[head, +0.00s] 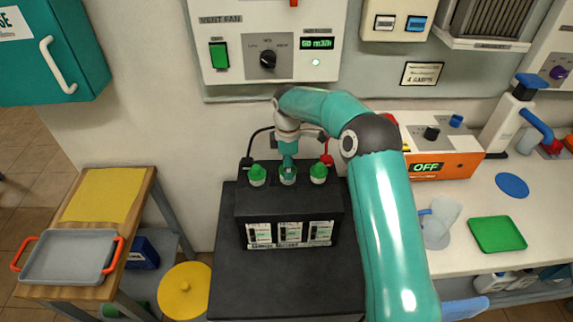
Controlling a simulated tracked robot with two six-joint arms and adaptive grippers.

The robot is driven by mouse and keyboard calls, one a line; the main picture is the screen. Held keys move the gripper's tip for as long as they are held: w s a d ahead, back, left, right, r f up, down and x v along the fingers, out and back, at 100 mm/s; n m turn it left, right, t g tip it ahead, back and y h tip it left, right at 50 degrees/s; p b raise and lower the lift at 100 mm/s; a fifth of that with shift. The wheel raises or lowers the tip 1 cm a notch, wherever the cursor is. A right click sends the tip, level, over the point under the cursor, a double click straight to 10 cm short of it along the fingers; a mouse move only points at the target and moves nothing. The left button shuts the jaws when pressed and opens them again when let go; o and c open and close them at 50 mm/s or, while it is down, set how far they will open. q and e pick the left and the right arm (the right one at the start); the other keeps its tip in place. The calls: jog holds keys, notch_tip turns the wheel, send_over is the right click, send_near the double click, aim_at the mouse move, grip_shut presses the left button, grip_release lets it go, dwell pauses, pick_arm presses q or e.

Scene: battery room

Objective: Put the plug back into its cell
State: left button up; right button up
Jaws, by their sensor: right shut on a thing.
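The black battery (290,203) stands on a dark stand against the wall. Three cell openings run along its top. Green plugs sit in the left cell (257,175) and the right cell (318,173). My right gripper (287,166) points down over the middle cell, shut on the plug (288,175), which is mostly hidden by the fingers. The plug is at or just above the middle opening; I cannot tell how deep it sits. My left gripper is not in view.
A black cable clamp (246,163) and a red one (327,160) flank the cells. A grey tray (68,256) sits on the wooden table at left. An orange charger (445,155), a jug (438,224) and a green tray (497,234) are on the right bench.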

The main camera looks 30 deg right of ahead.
dwell(0.6)
dwell(0.3)
jog(key=o, duration=0.9)
jog(key=shift+s+r+p, duration=0.1)
jog(key=shift+r+p, duration=2.85)
jog(key=shift+r, duration=0.55)
grip_shut()
